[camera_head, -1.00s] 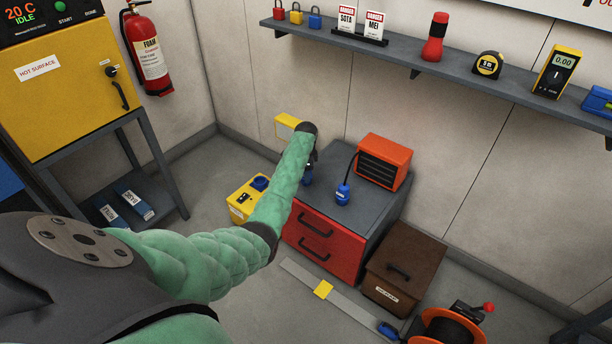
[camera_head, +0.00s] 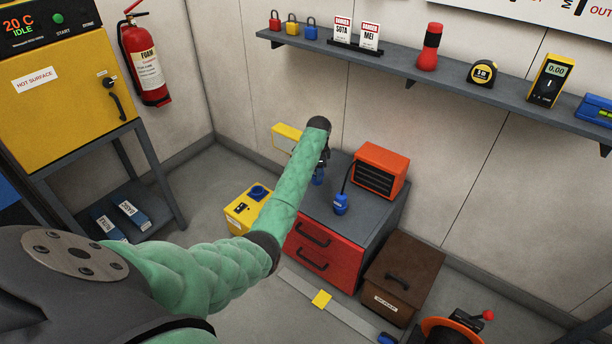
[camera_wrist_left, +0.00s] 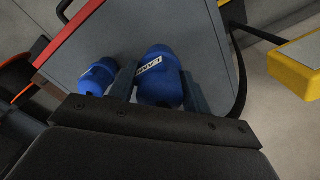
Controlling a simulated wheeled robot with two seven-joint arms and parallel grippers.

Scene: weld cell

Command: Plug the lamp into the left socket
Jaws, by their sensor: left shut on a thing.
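My left gripper (camera_head: 321,162) is shut on a blue plug (camera_wrist_left: 162,80) with a white label, partly readable as LAMP. In the head view this plug (camera_head: 318,178) shows below the gripper, above or at the left part of the grey cabinet top; a gap cannot be told. The yellow lamp (camera_head: 287,137) stands behind my forearm by the wall. A yellow socket box (camera_head: 240,218) sits on the floor left of the cabinet, with a blue round socket (camera_head: 259,191) on top. My forearm hides its right part. My right gripper is out of view.
A second blue plug (camera_head: 340,204) stands on the cabinet (camera_head: 318,210) beside the orange heater (camera_head: 381,170); it also shows left of the held plug in the left wrist view (camera_wrist_left: 97,77). A brown box (camera_head: 402,272) stands right of the cabinet. Floor is open left of the socket box.

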